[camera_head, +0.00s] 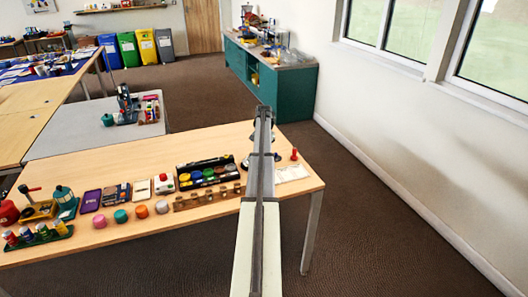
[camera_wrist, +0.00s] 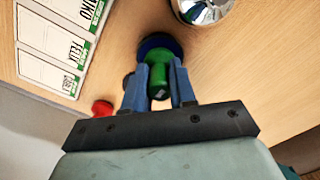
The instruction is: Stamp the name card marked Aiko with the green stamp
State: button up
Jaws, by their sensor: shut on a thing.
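My gripper (camera_wrist: 159,66) is shut on the green stamp (camera_wrist: 158,60), seen in the wrist view with its green knob between the blue fingers. A dark blue round thing (camera_wrist: 150,40) shows just beyond the stamp; I cannot tell if it is separate from it. The name card marked Aiko (camera_wrist: 82,10) lies at the upper left of the wrist view, apart from the stamp and partly cut off by the frame edge. In the head view, the cards (camera_head: 293,172) lie near the table's right end, and my arm hides the gripper and stamp.
Other name cards (camera_wrist: 58,38) lie beside Aiko's. A red piece (camera_wrist: 102,108) stands near them, also in the head view (camera_head: 294,155). A shiny metal dome (camera_wrist: 205,10) is at the wrist view's top. Pads and a brown rack (camera_head: 207,196) crowd the table left of my arm.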

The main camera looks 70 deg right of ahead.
jog(key=shift+f, duration=0.35)
dwell(0.8)
jog(key=shift+r, duration=0.1)
jog(key=shift+r, duration=3.45)
jog(key=shift+s+d, duration=0.2)
jog(key=shift+s, duration=0.3)
jog(key=shift+s+a+f, duration=0.6)
jog(key=shift+s+a, duration=0.65)
jog(key=shift+a, duration=0.35)
jog(key=shift+s+a+f, duration=0.6)
jog(key=shift+s+a, duration=0.65)
jog(key=shift+a, duration=0.3)
jog(key=shift+s+a+f, duration=0.6)
jog(key=shift+s+a, duration=0.65)
jog(key=shift+a, duration=0.35)
